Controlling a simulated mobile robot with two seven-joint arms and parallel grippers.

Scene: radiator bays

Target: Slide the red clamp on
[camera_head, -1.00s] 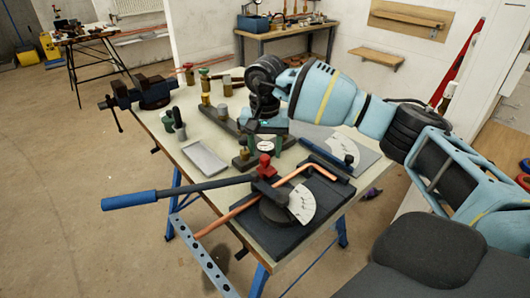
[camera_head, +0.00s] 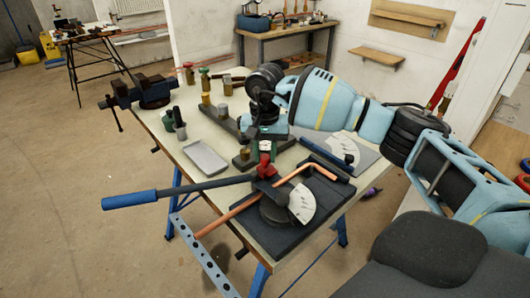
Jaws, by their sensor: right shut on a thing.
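The red clamp (camera_head: 265,170) sits on the dark pipe bender (camera_head: 290,228), near the inner end of the blue-handled lever (camera_head: 178,191). A copper pipe (camera_head: 237,213) runs through the bender, and its far end is bent. My right gripper (camera_head: 265,154) comes down from above and is shut on the top of the red clamp. The fingers partly hide the clamp's upper part. I cannot tell how far the clamp is seated. My left gripper is not in view.
A grey tray (camera_head: 205,157) and a bench vise (camera_head: 150,92) are left on the workbench. Several upright coloured pieces stand on a holder behind. A perforated metal strip (camera_head: 204,258) sticks out at the front. A white angle dial (camera_head: 302,203) lies beside the clamp.

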